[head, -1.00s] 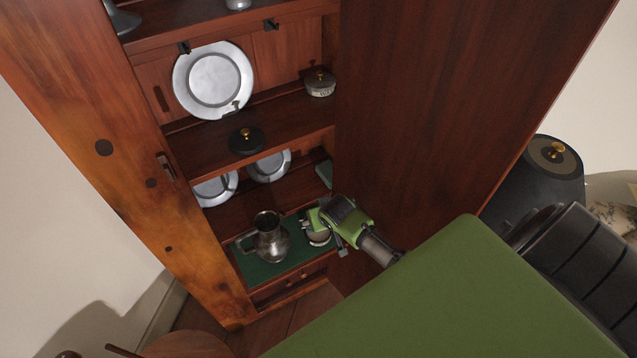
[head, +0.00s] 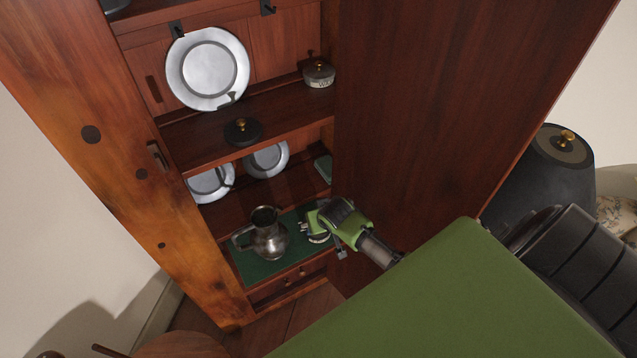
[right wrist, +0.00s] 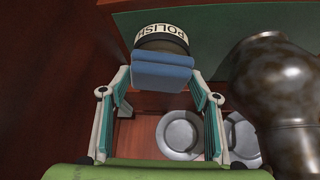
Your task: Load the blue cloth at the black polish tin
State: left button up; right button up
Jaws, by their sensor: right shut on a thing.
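The black polish tin (right wrist: 162,42), with a white band reading POLISH, stands on the green-lined lower surface. In the head view it (head: 318,239) is mostly hidden under my right gripper. The blue cloth (right wrist: 160,76) is a small folded block between the finger pads of my right gripper (right wrist: 160,82), just in front of the tin. I cannot tell if cloth and tin touch. In the head view my right gripper (head: 309,228) is low in the cabinet, beside the pewter jug; the cloth is hidden there. My left gripper is not in view.
The pewter jug (head: 268,236) stands close left of my right gripper. The brown cabinet side panel (head: 420,100) is close on the right. Plates (head: 266,160) lean on the shelf above. A lidded tin (head: 319,76) and a black lid-like piece (head: 242,131) sit higher.

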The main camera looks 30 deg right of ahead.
jog(key=shift+f, duration=0.45)
dwell(0.5)
jog(key=shift+s+f, duration=0.1)
jog(key=shift+f, duration=0.05)
dwell(1.5)
notch_tip(320, 180, up, 7)
jog(key=p, duration=0.8)
dwell(0.4)
